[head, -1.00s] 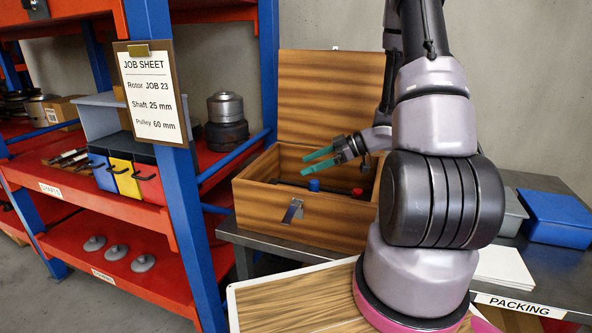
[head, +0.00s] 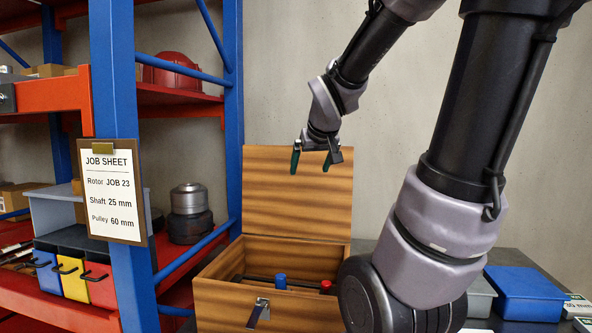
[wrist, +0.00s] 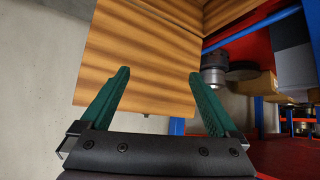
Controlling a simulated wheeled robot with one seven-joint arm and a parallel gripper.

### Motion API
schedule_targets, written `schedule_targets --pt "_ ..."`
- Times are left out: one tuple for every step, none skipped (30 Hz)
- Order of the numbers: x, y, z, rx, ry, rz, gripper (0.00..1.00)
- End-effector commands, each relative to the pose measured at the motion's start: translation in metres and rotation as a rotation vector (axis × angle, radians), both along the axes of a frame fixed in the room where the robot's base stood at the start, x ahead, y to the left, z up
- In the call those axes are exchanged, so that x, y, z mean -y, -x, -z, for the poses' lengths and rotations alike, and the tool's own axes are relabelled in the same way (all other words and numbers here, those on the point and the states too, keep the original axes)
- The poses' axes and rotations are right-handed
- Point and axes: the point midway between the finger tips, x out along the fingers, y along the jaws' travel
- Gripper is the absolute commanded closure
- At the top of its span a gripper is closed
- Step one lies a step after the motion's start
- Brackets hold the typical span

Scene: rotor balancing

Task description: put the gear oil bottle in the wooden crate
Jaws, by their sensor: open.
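The wooden crate (head: 223,300) stands open on the grey bench, its lid (head: 300,190) raised at the back. Inside, a blue cap (head: 280,281) and a red cap (head: 325,287) show above the front wall; the bodies below are hidden, and I cannot tell which, if either, is the gear oil bottle. My gripper (head: 311,164) hangs above the crate in front of the lid's top, green fingers apart and pointing down. The wrist view shows my gripper (wrist: 158,76) empty, with a wooden panel (wrist: 140,50) beyond the fingers.
A blue-and-red shelf rack with a job sheet (head: 113,190) stands left of the crate. A metal rotor (head: 188,205) sits on its shelf. A blue lidded box (head: 525,295) is on the bench at right. My arm hides part of the bench.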

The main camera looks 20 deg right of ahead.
Motion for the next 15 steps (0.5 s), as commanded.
schedule_targets --pt "-0.015 0.024 -0.008 -0.014 -0.072 0.024 0.04" --pt "-0.024 0.038 -0.009 -0.032 -0.118 0.036 0.04" --pt "-0.037 0.055 -0.010 -0.055 -0.179 0.047 0.04" --pt "-0.046 0.067 -0.012 -0.072 -0.222 0.051 0.04" --pt "-0.054 0.078 -0.012 -0.087 -0.261 0.052 0.04" --pt "-0.065 0.091 -0.013 -0.107 -0.308 0.051 0.04" --pt "-0.072 0.099 -0.014 -0.120 -0.339 0.049 0.04" --pt "-0.078 0.107 -0.014 -0.133 -0.365 0.045 0.04" --pt "-0.085 0.115 -0.015 -0.146 -0.394 0.042 0.04" --pt "-0.089 0.119 -0.015 -0.155 -0.411 0.040 0.04" --pt "-0.092 0.123 -0.016 -0.161 -0.426 0.038 0.04" --pt "-0.095 0.126 -0.016 -0.166 -0.436 0.035 0.04" --pt "-0.096 0.128 -0.016 -0.170 -0.442 0.035 0.04" --pt "-0.097 0.128 -0.016 -0.173 -0.445 0.034 0.04" --pt "-0.097 0.129 -0.016 -0.174 -0.446 0.035 0.04"
